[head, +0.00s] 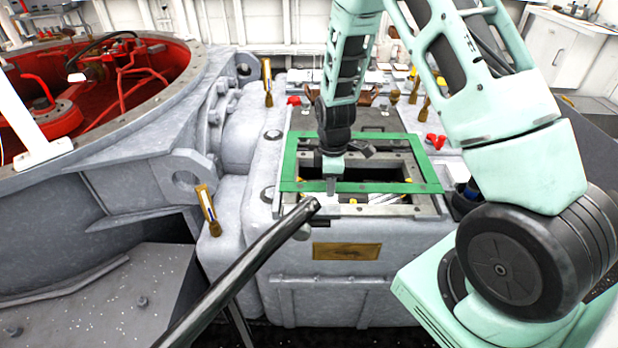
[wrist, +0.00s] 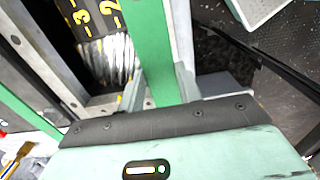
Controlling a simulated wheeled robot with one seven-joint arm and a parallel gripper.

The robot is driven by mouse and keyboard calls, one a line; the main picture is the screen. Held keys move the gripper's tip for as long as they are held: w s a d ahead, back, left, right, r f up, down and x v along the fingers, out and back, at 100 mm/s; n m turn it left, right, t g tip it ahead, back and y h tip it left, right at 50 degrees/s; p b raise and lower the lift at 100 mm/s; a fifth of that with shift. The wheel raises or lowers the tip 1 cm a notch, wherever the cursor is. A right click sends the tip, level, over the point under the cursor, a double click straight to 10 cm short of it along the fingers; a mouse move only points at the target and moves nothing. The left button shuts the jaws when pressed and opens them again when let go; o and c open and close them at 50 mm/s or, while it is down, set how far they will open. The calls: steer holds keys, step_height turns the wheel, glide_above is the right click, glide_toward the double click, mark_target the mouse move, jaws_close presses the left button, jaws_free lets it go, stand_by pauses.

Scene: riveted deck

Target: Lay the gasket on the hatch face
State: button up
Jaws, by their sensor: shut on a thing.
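The gasket (head: 400,187) is a flat green rectangular frame over the hatch opening in the head view. Its green strips also show in the wrist view (wrist: 150,45). My gripper (head: 332,182) is shut on the gasket's near strip, with a finger on each side of it in the wrist view (wrist: 160,88). The hatch face (head: 365,211) is a grey bolted metal rim around a dark opening. Its near edge shows in front of the gasket's near strip. I cannot tell whether the gasket touches the face. My arm hides part of the far side.
A dark handrail (head: 250,262) slants up toward the hatch's near left corner. A large red-lined round opening (head: 95,90) is at left. A brass plate (head: 347,251) is on the housing front.

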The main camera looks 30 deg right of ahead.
steer(key=shift+s+a, duration=0.3)
steer(key=shift+s, duration=0.2)
steer(key=shift+f+b, duration=2.15)
steer(key=shift+f, duration=1.2)
